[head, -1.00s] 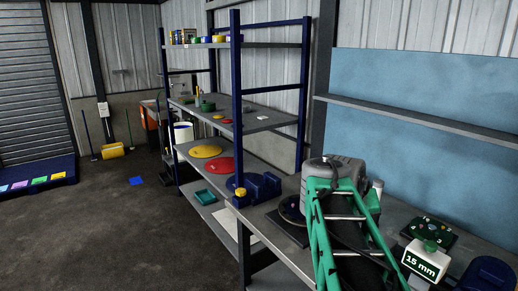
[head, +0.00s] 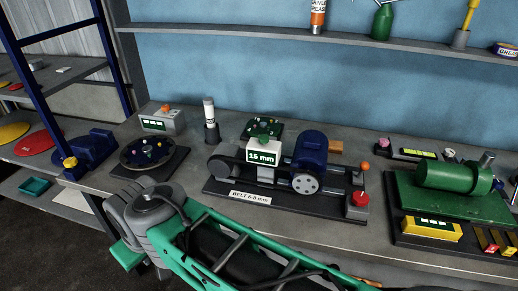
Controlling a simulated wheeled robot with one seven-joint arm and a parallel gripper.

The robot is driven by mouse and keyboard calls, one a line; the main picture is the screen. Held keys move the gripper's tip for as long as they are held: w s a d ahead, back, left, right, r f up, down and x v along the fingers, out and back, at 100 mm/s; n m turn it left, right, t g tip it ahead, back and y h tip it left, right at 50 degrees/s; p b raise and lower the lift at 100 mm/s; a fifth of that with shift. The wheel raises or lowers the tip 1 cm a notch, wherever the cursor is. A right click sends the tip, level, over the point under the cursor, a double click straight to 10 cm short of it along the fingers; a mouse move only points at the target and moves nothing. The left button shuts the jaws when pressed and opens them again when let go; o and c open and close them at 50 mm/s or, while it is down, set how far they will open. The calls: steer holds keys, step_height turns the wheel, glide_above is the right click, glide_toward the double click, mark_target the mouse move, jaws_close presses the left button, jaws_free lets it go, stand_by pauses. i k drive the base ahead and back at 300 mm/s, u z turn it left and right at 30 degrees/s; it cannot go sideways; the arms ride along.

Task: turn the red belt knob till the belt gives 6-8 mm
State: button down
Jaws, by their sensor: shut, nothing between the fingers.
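The red belt knob (head: 360,198) sits on a small grey block at the right front corner of the belt unit's dark base plate (head: 290,203). A black belt (head: 262,172) runs between a grey part on the left and a pale pulley (head: 305,183) in front of the blue motor (head: 311,149). A display (head: 262,157) above the belt reads 15 mm. A label (head: 250,197) on the plate reads "BELT 6-8 mm". My green and grey arm crosses the lower part of the head view, in front of the bench. My gripper is not in view.
A black round plate with coloured dots (head: 146,152) lies left of the belt unit. An orange knob (head: 365,167) stands behind the red knob. A green cylinder machine (head: 446,177) stands at the right. A shelf (head: 300,38) runs along the blue wall above.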

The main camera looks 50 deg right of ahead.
mark_target(359, 199)
steer(key=u, duration=1.2)
steer(key=k, duration=0.5)
steer(key=z, duration=0.9)
